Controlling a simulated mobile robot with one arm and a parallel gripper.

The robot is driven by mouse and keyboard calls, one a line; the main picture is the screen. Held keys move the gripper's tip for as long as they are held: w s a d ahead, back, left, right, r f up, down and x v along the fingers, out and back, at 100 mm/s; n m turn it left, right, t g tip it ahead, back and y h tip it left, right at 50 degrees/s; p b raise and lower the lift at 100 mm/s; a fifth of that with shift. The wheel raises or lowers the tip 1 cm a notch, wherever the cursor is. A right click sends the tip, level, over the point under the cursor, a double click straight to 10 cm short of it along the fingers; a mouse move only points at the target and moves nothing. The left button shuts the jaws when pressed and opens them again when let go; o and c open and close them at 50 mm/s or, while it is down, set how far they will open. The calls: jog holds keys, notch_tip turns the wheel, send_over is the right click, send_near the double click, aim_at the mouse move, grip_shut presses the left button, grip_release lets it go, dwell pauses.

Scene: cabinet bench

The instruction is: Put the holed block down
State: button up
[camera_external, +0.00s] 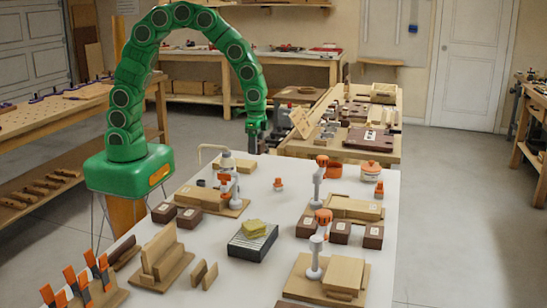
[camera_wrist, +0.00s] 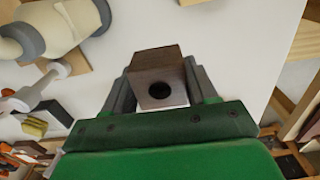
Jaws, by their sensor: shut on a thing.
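The holed block (camera_wrist: 157,62) is a brown cube with a dark round hole in the face toward the wrist camera. My gripper (camera_wrist: 159,85) is shut on it, with one grey finger on each side. In the external view, my gripper (camera_external: 257,141) hangs at the end of the green arm, near the far edge of the white table. The block cannot be made out clearly there. In the wrist view, white table surface shows beyond the block; the gap between them is hard to judge.
The white table (camera_external: 275,205) holds a black box with a yellow sponge (camera_external: 254,229), several dark brown boxes (camera_external: 340,232), and wooden fixtures with white-and-orange clamps (camera_external: 315,245). A small orange piece (camera_external: 278,184) stands near the middle. A cluttered wooden bench (camera_external: 385,155) adjoins the far end.

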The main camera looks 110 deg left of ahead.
jog(key=w+d+f, duration=0.1)
jog(key=w+d, duration=0.8)
jog(key=d, duration=0.3)
jog(key=shift+w+d+f, duration=0.2)
jog(key=shift+d+f, duration=0.15)
jog(key=shift+d, duration=0.05)
jog(key=s+d+r, duration=0.2)
jog(key=s+d, duration=0.2)
jog(key=d, duration=1.3)
jog(key=s+d+r, duration=0.1)
jog(key=s+d, duration=0.2)
jog(key=d, duration=1.4)
send_over(237, 272)
jog(key=f, duration=0.5)
jog(key=s+f, duration=0.1)
jog(key=f, duration=0.2)
jog(key=shift+a+f, duration=0.2)
jog(key=shift+f, duration=0.1)
jog(key=shift+w+d+f, duration=0.3)
jog(key=shift+w+f, duration=0.15)
jog(key=shift+f, duration=1.7)
